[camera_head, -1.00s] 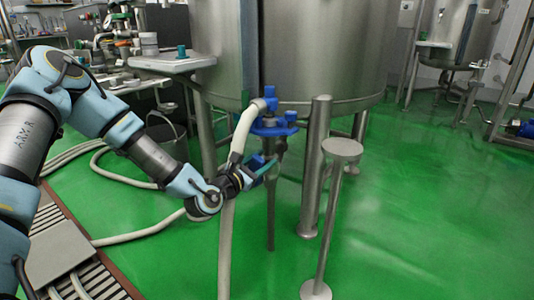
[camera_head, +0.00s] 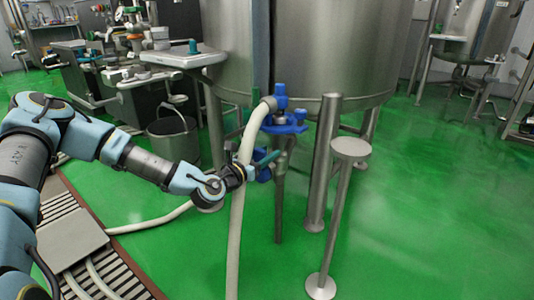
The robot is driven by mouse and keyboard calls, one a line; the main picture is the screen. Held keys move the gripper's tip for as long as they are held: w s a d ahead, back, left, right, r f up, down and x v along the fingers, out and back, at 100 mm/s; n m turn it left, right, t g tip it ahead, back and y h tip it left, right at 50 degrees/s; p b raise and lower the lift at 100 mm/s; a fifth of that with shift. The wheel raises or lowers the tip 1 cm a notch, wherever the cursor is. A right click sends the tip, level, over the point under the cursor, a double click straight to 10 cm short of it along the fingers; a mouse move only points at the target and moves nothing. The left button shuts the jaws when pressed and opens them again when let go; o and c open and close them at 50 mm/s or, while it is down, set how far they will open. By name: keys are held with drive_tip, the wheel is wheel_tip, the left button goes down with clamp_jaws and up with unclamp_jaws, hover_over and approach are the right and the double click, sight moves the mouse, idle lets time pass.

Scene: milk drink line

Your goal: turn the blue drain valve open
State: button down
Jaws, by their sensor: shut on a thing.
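The blue drain valve (camera_head: 283,122) sits low at the front of the big steel tank, above a thin upright pipe. My gripper (camera_head: 262,166) is below and left of the valve body, close to the pipe. A slim teal piece (camera_head: 267,158) sticks out at its jaws, with a darker blue part just under it. My gripper appears shut on the teal piece; the grip itself is small and partly hidden. I cannot tell whether the teal piece joins the valve.
A pale hose (camera_head: 238,215) hangs from the valve's upper left and runs down beside my gripper. A steel post (camera_head: 322,165) and a round-topped stand (camera_head: 350,150) stand close on the right. Green floor (camera_head: 430,220) is free further right.

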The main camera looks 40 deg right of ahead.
drive_tip(key=shift+w, duration=0.1)
drive_tip(key=shift+c, duration=1.8)
unclamp_jaws()
drive_tip(key=shift+a, duration=0.15)
drive_tip(key=p+v, duration=0.1)
drive_tip(key=v, duration=0.9)
drive_tip(key=shift+a+p, duration=0.3)
drive_tip(key=shift+f, duration=0.1)
